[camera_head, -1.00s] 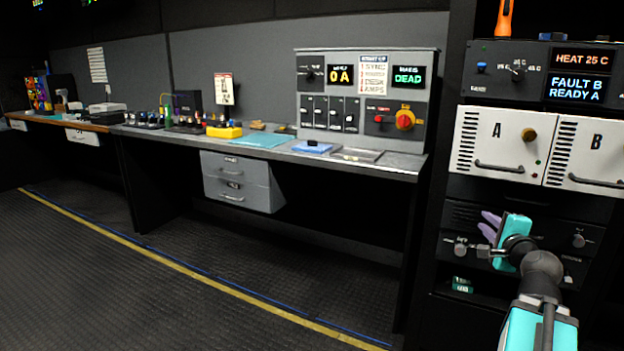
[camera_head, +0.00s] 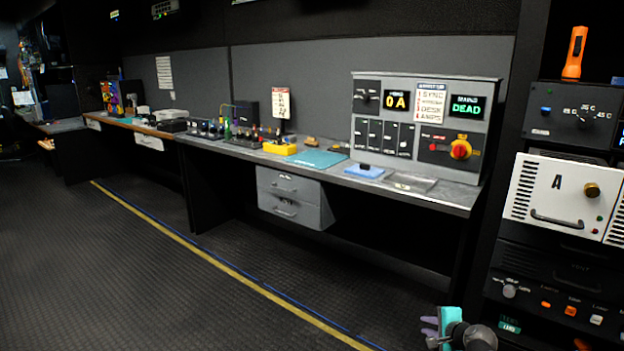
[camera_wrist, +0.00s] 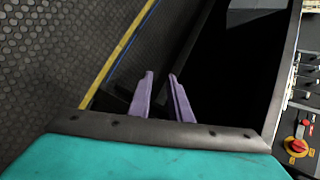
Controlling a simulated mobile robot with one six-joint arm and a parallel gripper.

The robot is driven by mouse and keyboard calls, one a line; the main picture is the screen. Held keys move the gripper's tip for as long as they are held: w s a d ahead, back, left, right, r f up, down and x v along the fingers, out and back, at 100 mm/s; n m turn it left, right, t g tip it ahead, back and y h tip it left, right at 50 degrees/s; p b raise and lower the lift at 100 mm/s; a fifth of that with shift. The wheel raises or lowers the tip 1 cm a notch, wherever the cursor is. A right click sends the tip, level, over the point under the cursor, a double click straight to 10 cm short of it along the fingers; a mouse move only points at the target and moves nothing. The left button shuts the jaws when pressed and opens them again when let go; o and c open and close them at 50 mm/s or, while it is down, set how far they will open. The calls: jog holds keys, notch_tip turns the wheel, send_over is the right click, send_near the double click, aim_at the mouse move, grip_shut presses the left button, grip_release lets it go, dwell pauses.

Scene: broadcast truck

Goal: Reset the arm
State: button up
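Past the fingers are the dark floor, a yellow line and the dark space under the desk. Most of my arm is below the head view's lower edge.
A long desk (camera_head: 455,196) carries a grey power panel (camera_head: 430,87) reading "0 A" and "DEAD". The rack (camera_head: 545,235) at right holds white unit A (camera_head: 545,190) and an orange torch (camera_head: 575,50). A drawer unit (camera_head: 290,195) hangs under the desk. The floor (camera_head: 150,290) at left is clear.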

jog(key=s+a+f+n+g+y+p, duration=0.2)
jog(key=s+a+f+n+g+p, duration=0.6)
jog(key=s+a+f, duration=1.1)
jog(key=s+f+n+g+h+p, duration=0.1)
jog(key=s+f+n+g+p, duration=0.1)
jog(key=s, duration=0.9)
jog(key=s+d+f+n+g+h+p, duration=0.1)
jog(key=s+n+g, duration=0.4)
jog(key=s, duration=0.6)
jog(key=f+n+h+p, duration=0.1)
jog(key=n, duration=0.1)
jog(key=shift+s+f+n+g+h, duration=0.2)
jog(key=shift+f+n+g+h, duration=0.1)
jog(key=shift+f, duration=0.1)
